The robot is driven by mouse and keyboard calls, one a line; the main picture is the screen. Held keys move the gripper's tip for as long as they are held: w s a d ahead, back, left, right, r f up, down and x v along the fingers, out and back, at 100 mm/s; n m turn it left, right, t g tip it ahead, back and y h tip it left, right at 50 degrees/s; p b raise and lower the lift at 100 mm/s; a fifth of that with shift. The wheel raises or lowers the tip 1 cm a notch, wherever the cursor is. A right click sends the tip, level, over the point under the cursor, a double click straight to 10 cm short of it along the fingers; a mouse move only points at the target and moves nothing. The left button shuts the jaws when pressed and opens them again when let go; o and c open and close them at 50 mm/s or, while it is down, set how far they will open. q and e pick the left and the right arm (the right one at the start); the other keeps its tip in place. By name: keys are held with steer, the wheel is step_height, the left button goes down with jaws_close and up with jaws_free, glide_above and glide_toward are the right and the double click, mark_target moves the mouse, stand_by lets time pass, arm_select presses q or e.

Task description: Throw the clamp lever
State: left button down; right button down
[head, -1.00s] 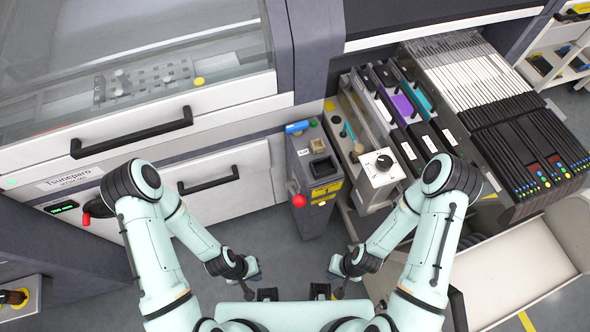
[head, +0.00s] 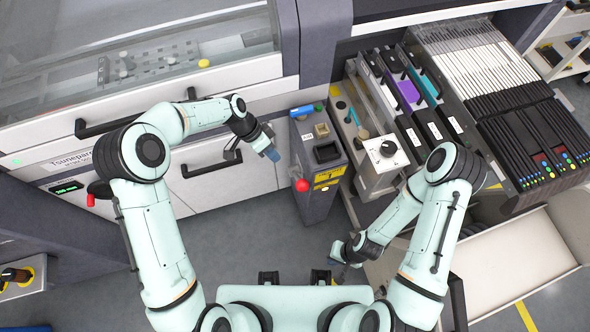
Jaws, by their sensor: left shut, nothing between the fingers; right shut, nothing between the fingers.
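A red ball knob (head: 302,185), which looks like the end of the clamp lever, sits at the front left of a grey post (head: 328,184); its shaft is hard to see. A blue handle (head: 302,110) lies across the top of this post. My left gripper (head: 274,154) is shut and empty, in front of the white drawer panel, a little left of the post and above the red knob in the picture, apart from it. My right gripper (head: 338,252) is shut and empty, low over the floor, below the post in the picture.
Right of the post stands a feeder trolley with a dial box (head: 385,152) and feeders (head: 492,80). An empty beige bin (head: 515,265) is at lower right. Drawer handles (head: 212,170) project near my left arm. A red handle (head: 98,190) is at far left.

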arm_select(q)
steer(key=r, duration=0.1)
steer(key=w+r+m, duration=0.1)
steer(key=r, duration=0.1)
steer(key=r+m, duration=0.1)
steer(key=r, duration=0.1)
steer(key=shift+w+d, duration=0.25)
steer(key=shift+f, duration=0.1)
glide_above(297, 178)
step_height(297, 178, down, 11)
steer(key=shift+s+a, duration=0.35)
